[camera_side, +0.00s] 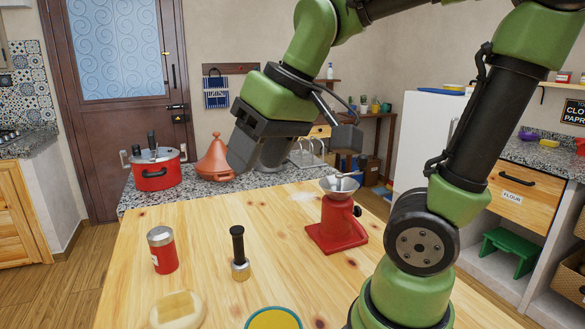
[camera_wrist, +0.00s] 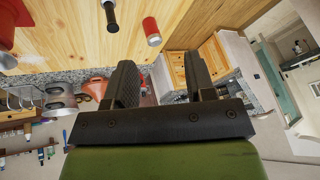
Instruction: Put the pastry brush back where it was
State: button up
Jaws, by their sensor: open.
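I cannot make out a pastry brush in either view. My gripper (camera_side: 258,160) is open and empty, above the far part of the wooden table in the side view. Its two dark fingers stand apart in the wrist view (camera_wrist: 160,70), with nothing between them. The far counter behind my gripper is partly hidden.
The wooden table (camera_side: 200,225) holds a red can (camera_side: 162,250), a red grinder (camera_side: 337,225), a pale round loaf (camera_side: 178,311) and a yellow-and-teal bowl (camera_side: 273,319). A red pot (camera_side: 155,172) and a terracotta tagine (camera_side: 214,160) stand on the granite counter behind. The table's middle has free room.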

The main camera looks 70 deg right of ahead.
jog(key=s+a+m+t+y, duration=0.1)
jog(key=s+a, duration=0.1)
jog(key=s, duration=0.4)
jog(key=shift+a+f+t, duration=0.3)
jog(key=shift+t, duration=0.1)
